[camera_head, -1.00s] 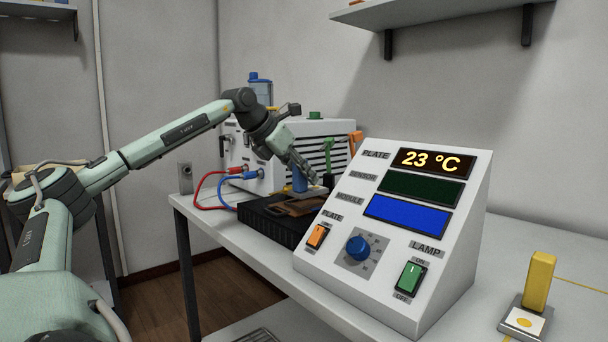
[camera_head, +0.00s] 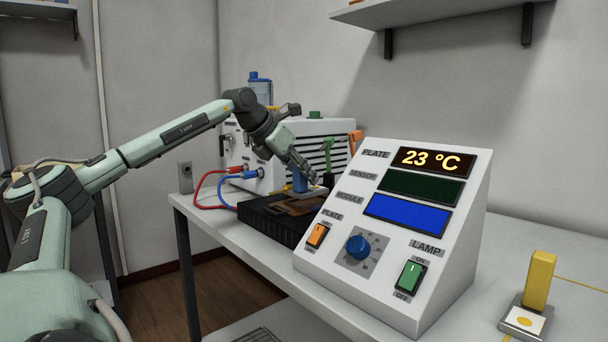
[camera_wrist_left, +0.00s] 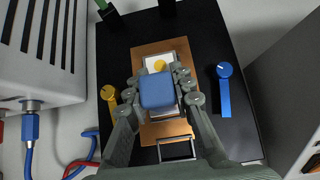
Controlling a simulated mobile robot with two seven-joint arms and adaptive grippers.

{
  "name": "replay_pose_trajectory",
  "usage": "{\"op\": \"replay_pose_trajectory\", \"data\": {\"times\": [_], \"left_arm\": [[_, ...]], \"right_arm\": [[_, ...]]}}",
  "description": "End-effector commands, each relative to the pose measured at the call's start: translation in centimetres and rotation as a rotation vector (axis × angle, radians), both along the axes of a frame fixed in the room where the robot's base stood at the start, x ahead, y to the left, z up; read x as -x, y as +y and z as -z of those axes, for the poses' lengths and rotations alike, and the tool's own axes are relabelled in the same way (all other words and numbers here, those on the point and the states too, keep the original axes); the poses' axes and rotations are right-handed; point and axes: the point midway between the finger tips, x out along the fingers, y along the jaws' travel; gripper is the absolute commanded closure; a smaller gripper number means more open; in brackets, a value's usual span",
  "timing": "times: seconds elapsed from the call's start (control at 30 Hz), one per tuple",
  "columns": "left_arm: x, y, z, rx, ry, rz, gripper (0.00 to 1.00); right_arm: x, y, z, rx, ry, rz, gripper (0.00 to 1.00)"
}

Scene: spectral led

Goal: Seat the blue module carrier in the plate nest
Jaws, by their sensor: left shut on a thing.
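My left gripper (camera_head: 306,176) is shut on the blue handle of the blue module carrier (camera_wrist_left: 157,91). The carrier also shows in the head view (camera_head: 299,181), handle upright. In the wrist view its pale base with a yellow dot shows beyond the handle. The carrier is over the copper-brown plate (camera_wrist_left: 148,133) on the black unit (camera_head: 262,219). I cannot tell whether its base touches the plate. The fingers and handle hide part of the plate. My right gripper is not in view.
A yellow carrier (camera_head: 539,283) stands at the right of the bench. The sloped control panel (camera_head: 400,235) stands close right of the black unit. A white vented box with red and blue cables (camera_head: 238,176) stands behind. Yellow (camera_wrist_left: 108,94) and blue (camera_wrist_left: 222,90) levers flank the plate.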

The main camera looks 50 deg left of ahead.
Motion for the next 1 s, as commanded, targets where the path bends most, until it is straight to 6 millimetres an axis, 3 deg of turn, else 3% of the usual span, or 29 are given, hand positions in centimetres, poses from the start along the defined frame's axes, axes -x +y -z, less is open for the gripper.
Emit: {"op": "replay_pose_trajectory", "data": {"times": [0.7, 0.73, 0.9, 1.0], "left_arm": [[0.0, 0.0, 2.0, -0.001, -0.001, 0.0, 1.0], [0.0, 0.0, 1.7, -0.001, -0.002, 0.0, 0.74], [0.0, 0.0, 1.8, -0.001, -0.001, 0.0, 0.53], [0.0, 0.0, 1.8, -0.001, -0.001, 0.0, 0.53]], "right_arm": [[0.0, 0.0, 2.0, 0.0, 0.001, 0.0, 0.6], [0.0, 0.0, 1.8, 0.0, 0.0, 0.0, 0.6], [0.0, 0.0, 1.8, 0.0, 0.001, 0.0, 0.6], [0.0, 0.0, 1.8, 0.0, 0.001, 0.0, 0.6]]}}
